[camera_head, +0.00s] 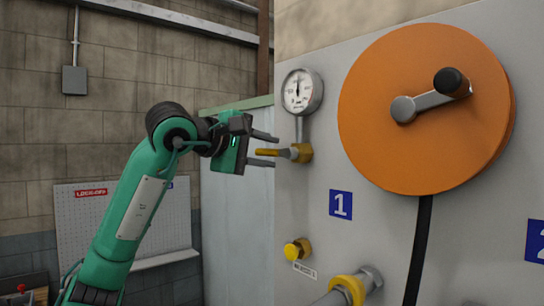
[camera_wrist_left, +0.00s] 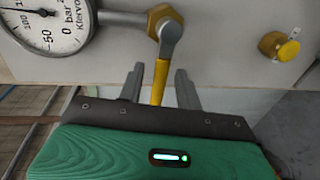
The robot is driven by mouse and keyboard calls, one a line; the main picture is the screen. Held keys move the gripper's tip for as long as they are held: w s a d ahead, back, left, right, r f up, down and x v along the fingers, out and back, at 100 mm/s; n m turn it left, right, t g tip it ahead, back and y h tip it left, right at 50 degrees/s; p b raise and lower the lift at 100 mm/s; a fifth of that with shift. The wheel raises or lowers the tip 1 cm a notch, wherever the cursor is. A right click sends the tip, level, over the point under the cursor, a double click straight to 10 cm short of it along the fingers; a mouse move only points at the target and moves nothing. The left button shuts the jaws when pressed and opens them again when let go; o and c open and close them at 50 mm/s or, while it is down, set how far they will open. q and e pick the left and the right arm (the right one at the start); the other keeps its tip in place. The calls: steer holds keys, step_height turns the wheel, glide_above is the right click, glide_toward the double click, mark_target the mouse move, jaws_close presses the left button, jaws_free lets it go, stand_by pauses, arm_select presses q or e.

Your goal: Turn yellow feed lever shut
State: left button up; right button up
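The yellow feed lever (camera_head: 270,152) sticks out to the left from a brass valve (camera_head: 301,153) under the round pressure gauge (camera_head: 301,92). My left gripper (camera_head: 275,151) is open in front of the panel, one finger above the lever and one below it. In the left wrist view the yellow lever (camera_wrist_left: 160,82) lies between the two open fingers (camera_wrist_left: 159,72), with a gap on each side. The lever's end near the palm is hidden by the gripper's dark edge. My right gripper is in neither view.
A large orange disc (camera_head: 390,155) with a crank handle sits on the grey panel right of the gauge. A blue sign "1" (camera_head: 341,205), a small yellow-brass fitting (camera_head: 297,250) and a larger yellow-ringed pipe fitting (camera_head: 348,288) are lower. A pegboard (camera_head: 80,220) stands behind my arm.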

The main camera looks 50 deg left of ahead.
arm_select(q)
steer(key=d+b+v, duration=0.1)
steer(key=b+v, duration=0.1)
steer(key=v, duration=0.9)
steer(key=shift+s+a, duration=0.35)
steer(key=shift+a, duration=0.15)
